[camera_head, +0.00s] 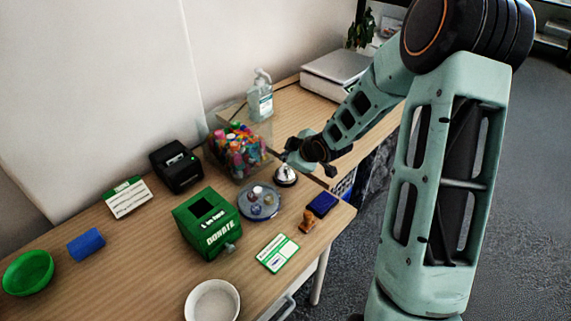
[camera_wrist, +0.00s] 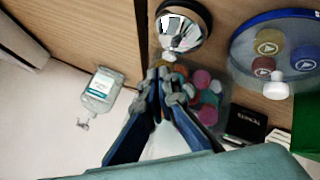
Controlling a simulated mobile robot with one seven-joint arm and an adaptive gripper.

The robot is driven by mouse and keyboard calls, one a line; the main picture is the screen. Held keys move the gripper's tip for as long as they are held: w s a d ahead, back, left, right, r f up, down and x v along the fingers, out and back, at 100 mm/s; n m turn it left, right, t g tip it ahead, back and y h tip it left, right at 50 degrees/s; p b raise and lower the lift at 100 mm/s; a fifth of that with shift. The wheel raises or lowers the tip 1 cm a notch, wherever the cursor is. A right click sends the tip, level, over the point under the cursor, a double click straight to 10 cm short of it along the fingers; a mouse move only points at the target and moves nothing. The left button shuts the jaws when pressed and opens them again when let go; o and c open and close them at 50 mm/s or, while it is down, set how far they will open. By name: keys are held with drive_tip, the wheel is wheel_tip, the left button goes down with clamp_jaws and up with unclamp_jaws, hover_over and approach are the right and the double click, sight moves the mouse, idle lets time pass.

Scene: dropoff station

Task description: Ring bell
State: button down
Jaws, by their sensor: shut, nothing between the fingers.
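The silver bell (camera_head: 286,174) with a dark base stands on the wooden desk (camera_head: 150,235), behind the round tray and beside the bin of colourful items. In the wrist view the bell (camera_wrist: 181,32) is at the top, its dome and small top button facing the camera. My gripper (camera_head: 288,158) is just above the bell in the head view. In the wrist view my gripper (camera_wrist: 168,78) is shut and empty, its fingertips just below the bell's button. I cannot tell whether they touch it.
A clear bin (camera_head: 237,150), sanitizer bottle (camera_head: 260,95), round tray (camera_head: 260,202) with small items, green donation box (camera_head: 208,222), blue pad (camera_head: 322,204) and wooden stamp (camera_head: 307,220) surround the bell. A white bowl (camera_head: 212,301) sits at the front.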

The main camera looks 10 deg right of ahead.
sight(287, 167)
wheel_tip(287, 167, up, 5)
drive_tip(key=p, duration=0.4)
drive_tip(key=shift+r+p, duration=0.1)
drive_tip(key=shift+p, duration=0.25)
idle(0.5)
